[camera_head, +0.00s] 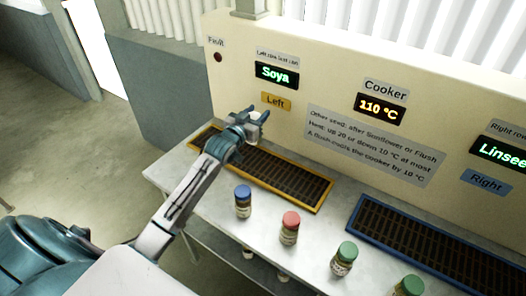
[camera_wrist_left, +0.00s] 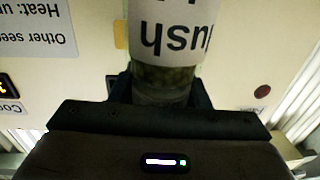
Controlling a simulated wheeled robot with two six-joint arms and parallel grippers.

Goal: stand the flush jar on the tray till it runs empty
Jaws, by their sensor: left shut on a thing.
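My left gripper (camera_head: 252,122) is over the far left end of the yellow-framed grated tray (camera_head: 318,208), in front of the cream panel. In the left wrist view my left gripper (camera_wrist_left: 160,92) is shut on the flush jar (camera_wrist_left: 168,35), a clear jar with greenish-brown contents and a white label ending in "ush". The label reads the same way up as the panel's writing. The jar's ends are not clear, and the head view mostly hides it behind the gripper. I cannot tell whether it touches the tray. My right gripper is not in view.
A blue-lidded jar (camera_head: 243,203), a red-lidded jar (camera_head: 289,230) and green-lidded jars (camera_head: 344,260) stand along the table's front. A blue-framed grated tray (camera_head: 352,222) lies to the right. The panel's displays read Soya (camera_head: 277,75), 110 °C (camera_head: 380,109) and Linsee (camera_head: 500,150).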

